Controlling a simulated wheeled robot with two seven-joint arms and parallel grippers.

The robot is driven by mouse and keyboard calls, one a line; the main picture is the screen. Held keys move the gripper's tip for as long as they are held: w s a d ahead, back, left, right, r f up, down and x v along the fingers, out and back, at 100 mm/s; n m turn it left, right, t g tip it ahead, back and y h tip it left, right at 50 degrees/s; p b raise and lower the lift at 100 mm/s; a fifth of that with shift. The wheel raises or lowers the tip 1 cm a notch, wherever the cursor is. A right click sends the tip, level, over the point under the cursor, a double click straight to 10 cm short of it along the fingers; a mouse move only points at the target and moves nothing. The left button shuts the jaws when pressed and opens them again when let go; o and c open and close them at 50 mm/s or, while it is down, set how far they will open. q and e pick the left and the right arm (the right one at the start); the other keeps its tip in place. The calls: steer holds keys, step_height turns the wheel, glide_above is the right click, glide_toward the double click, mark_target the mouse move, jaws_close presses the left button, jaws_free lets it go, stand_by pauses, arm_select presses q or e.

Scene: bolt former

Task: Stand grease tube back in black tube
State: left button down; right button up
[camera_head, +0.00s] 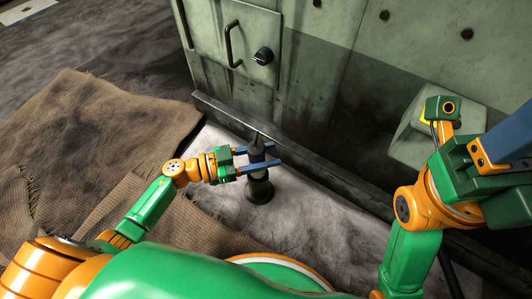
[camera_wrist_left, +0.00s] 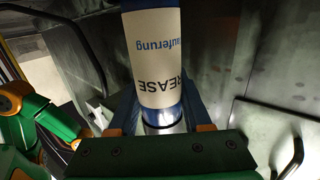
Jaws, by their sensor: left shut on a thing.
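My left gripper (camera_head: 270,156) is shut on the grease tube, its two blue fingers on either side of it. In the head view the grease tube (camera_head: 257,153) looks dark and upright. In the left wrist view the grease tube (camera_wrist_left: 158,60) has a cream label with blue and black lettering, a blue end and a silvery band between the fingers. The black tube (camera_head: 260,190), with a wide round base, stands on the pale floor directly below the gripper in the head view. I cannot tell whether the grease tube's lower end is inside it.
A green-grey machine wall (camera_head: 310,80) with a handled door (camera_head: 238,45) rises behind the tube, with a low metal ledge (camera_head: 300,155) at its foot. Brown sackcloth (camera_head: 95,130) lies at left. My right arm (camera_head: 425,205) is at right; its jaw state is unclear.

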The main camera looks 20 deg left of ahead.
arm_select(q)
steer(key=shift+c, duration=1.3)
jaws_free()
